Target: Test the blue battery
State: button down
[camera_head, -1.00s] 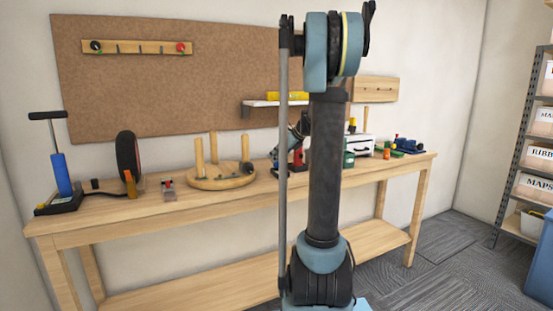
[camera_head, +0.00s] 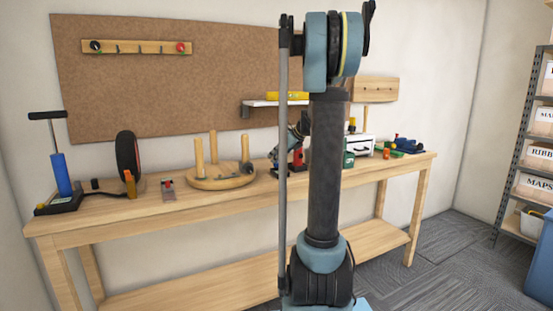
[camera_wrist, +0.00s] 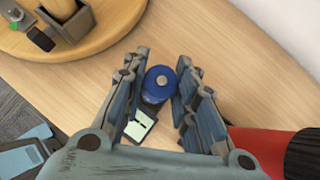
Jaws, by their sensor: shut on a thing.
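The blue battery (camera_wrist: 159,82) is seen end-on in the wrist view, with a grey terminal at its top. My gripper (camera_wrist: 161,70) is shut on it, with one finger on each side. A small device with a pale face and a dark line (camera_wrist: 141,126) shows just below the battery, partly hidden by the left finger. I cannot tell whether the battery touches it. In the head view my own arm hides the gripper and the battery.
The wooden workbench (camera_head: 120,228) carries a round pegged board (camera_head: 222,184) at its middle, a blue pump (camera_head: 61,175) and a wheel (camera_head: 127,155) at left. A red thing (camera_wrist: 262,148) lies close right of my gripper. Bare wood lies beyond the battery.

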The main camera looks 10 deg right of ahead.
jog(key=shift+f, duration=1.4)
jog(key=shift+r, duration=0.2)
jog(key=shift+r, duration=0.95)
jog(key=shift+f, duration=1.1)
dwell(1.4)
jog(key=c, duration=1.2)
grip_release()
jog(key=v, duration=1.1)
jog(key=shift+s+d+r, duration=0.2)
jog(key=shift+r, duration=0.15)
